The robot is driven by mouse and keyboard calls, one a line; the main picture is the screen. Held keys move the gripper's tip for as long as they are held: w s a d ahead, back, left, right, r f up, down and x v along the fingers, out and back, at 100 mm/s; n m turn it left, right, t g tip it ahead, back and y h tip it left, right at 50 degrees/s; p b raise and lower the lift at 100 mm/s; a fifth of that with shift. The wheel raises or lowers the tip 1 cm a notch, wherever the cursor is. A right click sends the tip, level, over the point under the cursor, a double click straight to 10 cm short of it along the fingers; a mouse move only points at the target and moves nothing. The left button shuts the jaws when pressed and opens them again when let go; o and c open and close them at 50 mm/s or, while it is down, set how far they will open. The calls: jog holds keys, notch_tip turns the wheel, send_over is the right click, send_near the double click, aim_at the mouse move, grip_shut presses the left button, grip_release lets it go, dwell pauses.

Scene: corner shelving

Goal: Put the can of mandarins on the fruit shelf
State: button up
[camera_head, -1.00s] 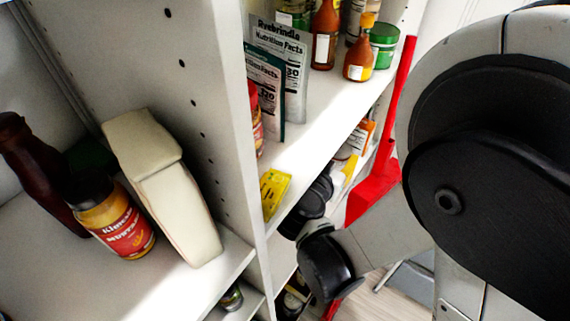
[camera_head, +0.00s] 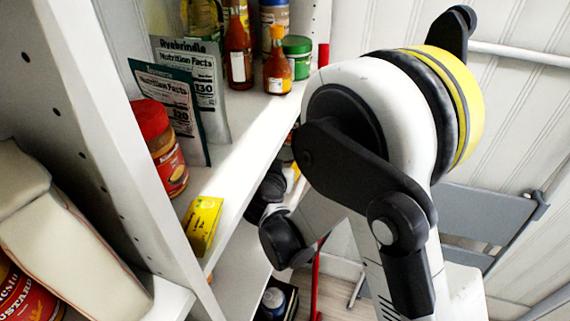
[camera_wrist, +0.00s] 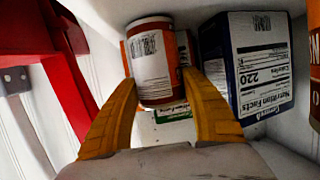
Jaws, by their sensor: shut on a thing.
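My gripper (camera_wrist: 160,82) has yellow fingers on both sides of a can (camera_wrist: 153,62) in the wrist view and is shut on it. The can has red-orange ends and a white label panel with a barcode; its name does not show, so I cannot read that it is mandarins. The can is inside a white shelf compartment, close to boxes. Whether it touches the shelf is unclear. In the head view my gripper and the can are hidden behind the shelving and my arm. No sign marks the fruit shelf.
A dark blue box (camera_wrist: 245,65) stands right of the can, with an orange item at the right edge. Red uprights (camera_wrist: 65,75) are at left. In the head view, the upper shelf holds a red-lidded jar (camera_head: 160,148), a yellow box (camera_head: 202,225), packets and bottles.

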jog(key=shift+w+f, duration=0.1)
jog(key=o, duration=1.4)
jog(key=p+v, duration=0.4)
jog(key=v, duration=0.8)
jog(key=shift+f, duration=0.1)
